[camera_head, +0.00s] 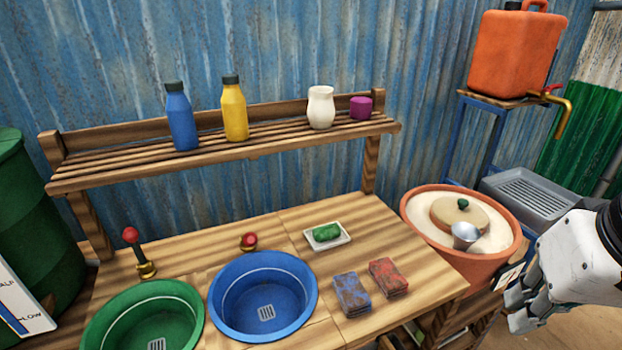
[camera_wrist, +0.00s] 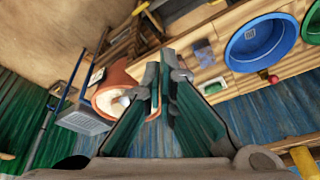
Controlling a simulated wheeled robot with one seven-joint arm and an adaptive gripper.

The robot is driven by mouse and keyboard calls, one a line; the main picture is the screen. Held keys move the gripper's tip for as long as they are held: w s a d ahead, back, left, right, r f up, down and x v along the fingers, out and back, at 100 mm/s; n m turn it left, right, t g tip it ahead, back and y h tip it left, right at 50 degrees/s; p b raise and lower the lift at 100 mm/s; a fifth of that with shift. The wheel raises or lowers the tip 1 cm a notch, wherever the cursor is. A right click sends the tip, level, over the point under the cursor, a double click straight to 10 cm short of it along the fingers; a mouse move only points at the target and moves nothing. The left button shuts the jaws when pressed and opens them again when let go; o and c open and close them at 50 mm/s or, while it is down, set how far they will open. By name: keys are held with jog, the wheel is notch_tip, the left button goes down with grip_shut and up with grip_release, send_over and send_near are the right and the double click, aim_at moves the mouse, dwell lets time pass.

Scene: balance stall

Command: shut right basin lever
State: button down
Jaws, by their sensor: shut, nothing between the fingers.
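The right basin is a blue round bowl (camera_head: 228,310) set in the wooden counter; it also shows in the wrist view (camera_wrist: 234,58). Its lever has a red knob (camera_head: 249,241) low behind the basin's back rim, and little of its stem shows. The knob is also in the wrist view (camera_wrist: 273,78). The left lever (camera_head: 131,237), behind the green basin (camera_head: 98,330), stands tall with its red knob up. My gripper (camera_head: 515,305) is at the right edge of the head view, well right of the blue basin and apart from it. It is shut and empty, also in the wrist view (camera_wrist: 166,62).
A soap dish (camera_head: 342,240) and two sponges, blue (camera_head: 352,293) and red (camera_head: 388,277), lie right of the blue basin. A terracotta pot (camera_head: 415,230) with a metal cup (camera_head: 466,236) stands near my gripper. A shelf (camera_head: 270,137) with bottles overhangs the counter's back.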

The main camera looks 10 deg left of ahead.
aim_at(249, 239)
jog(key=w+a+f+m+g+y+b, duration=0.25)
jog(key=w+a, duration=0.55)
jog(key=w, duration=0.4)
jog(key=w+a+f+m+g+y+b, duration=0.2)
jog(key=w+a+f+m+g+b, duration=0.15)
jog(key=w+a, duration=0.65)
jog(key=w+a+f+m+g+y+b, duration=0.1)
jog(key=w+a+f+m+g, duration=0.1)
jog(key=w+a+f, duration=0.2)
jog(key=w+a+f+m+g+y+b, duration=0.1)
jog(key=w+a+f, duration=0.4)
jog(key=f, duration=0.5)
jog(key=w+a+f+m+g+y+b, duration=0.2)
jog(key=w+a+f+m+y, duration=0.1)
jog(key=w+f, duration=0.3)
jog(key=shift+w+a+f+m+g, duration=0.1)
jog(key=shift+a+f+m+g, duration=0.05)
jog(key=shift+a+f, duration=0.3)
jog(key=shift+a+f+m+g, duration=0.15)
jog(key=shift+a+f, duration=0.05)
jog(key=shift+f, duration=0.35)
jog(key=s+a+p, duration=0.1)
jog(key=s+a, duration=0.4)
jog(key=a, duration=0.3)
jog(key=shift+f, duration=0.4)
jog(key=shift+s+r, duration=0.1)
jog(key=shift+r, duration=0.05)
